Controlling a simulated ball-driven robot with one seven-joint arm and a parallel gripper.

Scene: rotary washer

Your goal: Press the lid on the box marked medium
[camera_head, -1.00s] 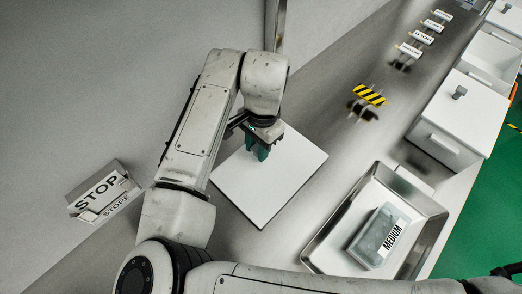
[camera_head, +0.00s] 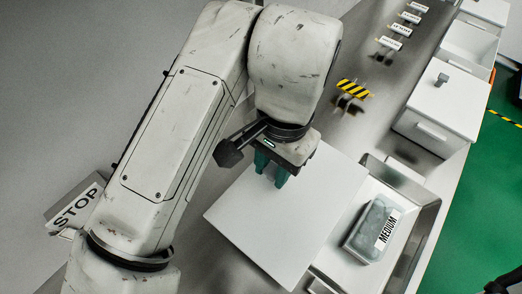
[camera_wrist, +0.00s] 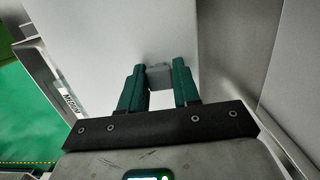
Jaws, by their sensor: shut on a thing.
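A flat white square lid (camera_head: 240,220) hangs from my gripper (camera_head: 270,178), which is shut on the lid's small grey knob (camera_wrist: 159,75). The lid also fills the middle of the wrist view (camera_wrist: 150,25). The lid covers the tray's left part in the head view, and the box stays visible beside the lid's right edge. In the wrist view the MEDIUM label (camera_wrist: 70,99) shows at the lid's left edge.
A white box with a knobbed lid (camera_head: 437,110) stands behind the tray, with more white containers (camera_head: 472,42) beyond. A yellow-black striped marker (camera_head: 354,88) and several label signs (camera_head: 390,43) stand along the steel counter. A STOP sign (camera_head: 75,207) is at the left.

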